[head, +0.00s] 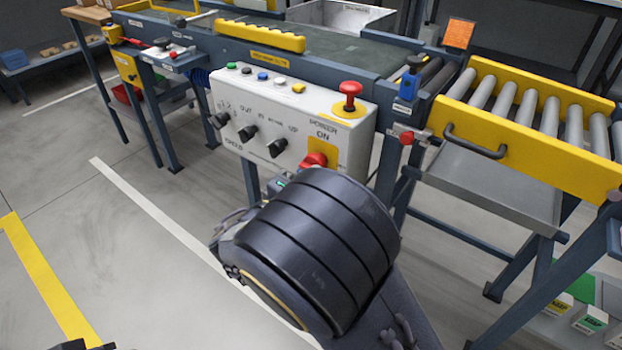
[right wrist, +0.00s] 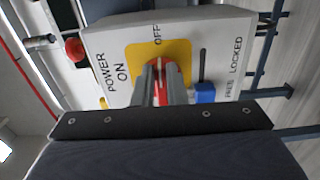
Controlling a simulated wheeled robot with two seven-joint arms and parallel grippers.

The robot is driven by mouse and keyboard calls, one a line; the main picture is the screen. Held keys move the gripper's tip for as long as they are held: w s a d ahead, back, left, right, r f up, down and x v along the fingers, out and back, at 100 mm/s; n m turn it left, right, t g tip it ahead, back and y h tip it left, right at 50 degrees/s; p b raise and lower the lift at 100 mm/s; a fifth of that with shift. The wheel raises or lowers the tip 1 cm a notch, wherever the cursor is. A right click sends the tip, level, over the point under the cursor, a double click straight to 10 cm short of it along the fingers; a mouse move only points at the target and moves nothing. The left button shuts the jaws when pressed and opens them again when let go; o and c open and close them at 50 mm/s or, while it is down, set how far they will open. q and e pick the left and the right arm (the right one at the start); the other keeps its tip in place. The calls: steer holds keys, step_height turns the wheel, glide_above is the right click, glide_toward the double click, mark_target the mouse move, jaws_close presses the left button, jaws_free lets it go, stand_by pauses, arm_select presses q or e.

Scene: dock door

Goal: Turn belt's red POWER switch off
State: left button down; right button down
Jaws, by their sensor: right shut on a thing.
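The belt's control box (head: 222,92) is pale grey, with a red POWER switch (head: 314,160) on a yellow plate (head: 323,144) at its lower right. In the right wrist view the yellow plate (right wrist: 181,50) has ON printed to its left and OFF above it. My right gripper (right wrist: 160,85) is shut on the red switch handle (right wrist: 158,70), which shows as a strip between the fingers. The exact switch angle is hard to tell. In the head view my right wrist hides the fingers. A dark piece at the bottom left edge appears to be my left gripper (head: 84,345), mostly cut off.
A red mushroom button (head: 350,92) stands above the switch, with several black knobs (head: 248,132) to the left. A blue slider (right wrist: 205,92) beside a slot marked FREE and LOCKED sits close to my right fingers. A roller conveyor (head: 530,130) stands at right. The floor at left is clear.

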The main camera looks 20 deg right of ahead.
steer(key=shift+f, duration=0.1)
steer(key=c, duration=1.5)
jaws_free()
steer(key=shift+o, duration=0.2)
steer(key=shift+a, duration=0.15)
steer(key=p+v, duration=0.2)
steer(key=v, duration=0.5)
steer(key=shift+s+a, duration=0.25)
